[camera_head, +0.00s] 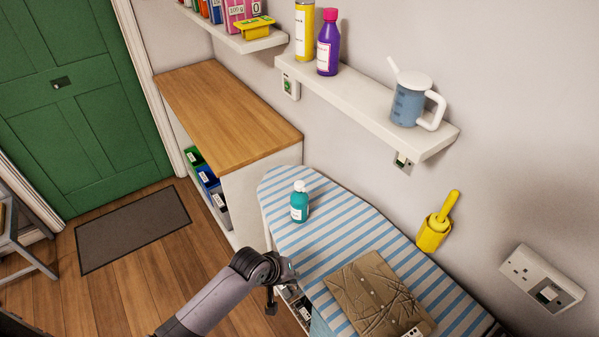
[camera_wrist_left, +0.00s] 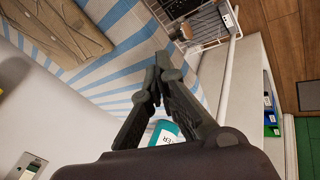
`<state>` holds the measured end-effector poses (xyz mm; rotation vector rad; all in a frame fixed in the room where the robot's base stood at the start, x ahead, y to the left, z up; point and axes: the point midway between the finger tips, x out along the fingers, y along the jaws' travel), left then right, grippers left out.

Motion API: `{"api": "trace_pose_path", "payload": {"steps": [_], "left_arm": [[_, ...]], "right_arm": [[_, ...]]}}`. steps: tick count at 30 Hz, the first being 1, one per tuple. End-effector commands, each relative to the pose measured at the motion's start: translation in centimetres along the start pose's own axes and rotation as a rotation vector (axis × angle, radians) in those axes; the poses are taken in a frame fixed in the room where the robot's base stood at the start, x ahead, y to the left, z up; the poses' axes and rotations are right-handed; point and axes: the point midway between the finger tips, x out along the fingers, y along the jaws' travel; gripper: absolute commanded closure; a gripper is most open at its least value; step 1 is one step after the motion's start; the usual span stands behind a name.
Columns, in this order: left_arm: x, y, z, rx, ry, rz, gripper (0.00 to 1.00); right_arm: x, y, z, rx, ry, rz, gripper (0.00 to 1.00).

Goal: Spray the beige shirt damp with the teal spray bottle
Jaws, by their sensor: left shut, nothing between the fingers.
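The teal bottle (camera_head: 299,203) stands upright on the far left part of the striped ironing board (camera_head: 329,222). It has a white label and a pale top. In the left wrist view the bottle (camera_wrist_left: 166,130) is partly hidden behind my left gripper (camera_wrist_left: 156,76), which is shut and empty. The beige shirt (camera_head: 377,295) lies folded flat on the near part of the board, and its edge shows in the left wrist view (camera_wrist_left: 55,35). My left arm (camera_head: 240,285) reaches to the board's left edge in the head view. My right gripper is out of view.
A wooden-topped cabinet (camera_head: 228,105) with bins stands behind the board. A wall shelf (camera_head: 365,102) above holds a measuring jug (camera_head: 412,98), a purple bottle (camera_head: 328,45) and a yellow can (camera_head: 304,32). A yellow holder (camera_head: 433,235) hangs on the wall. The board is clear between bottle and shirt.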

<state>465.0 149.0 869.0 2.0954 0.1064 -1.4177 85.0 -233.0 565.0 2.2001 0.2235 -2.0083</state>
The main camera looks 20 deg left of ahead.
Motion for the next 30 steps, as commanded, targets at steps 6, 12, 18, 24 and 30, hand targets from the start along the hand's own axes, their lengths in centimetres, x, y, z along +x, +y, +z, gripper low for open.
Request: {"api": "trace_pose_path", "payload": {"steps": [6,12,18,24,30], "left_arm": [[-6.8,9.8,-9.0,-0.380,-0.011,0.134,1.00],[-9.7,13.6,-18.6,-0.867,-0.028,0.215,1.00],[-12.6,15.3,-25.0,-1.192,-0.043,0.276,1.00],[-13.5,15.7,-26.6,-1.288,-0.052,0.295,1.00],[-13.5,15.7,-26.6,-1.288,-0.053,0.295,1.00]], "right_arm": [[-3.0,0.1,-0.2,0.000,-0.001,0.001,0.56],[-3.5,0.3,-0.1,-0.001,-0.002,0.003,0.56],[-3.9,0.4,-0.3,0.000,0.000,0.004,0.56],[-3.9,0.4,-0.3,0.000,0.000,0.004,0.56],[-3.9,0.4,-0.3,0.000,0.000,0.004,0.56]]}}
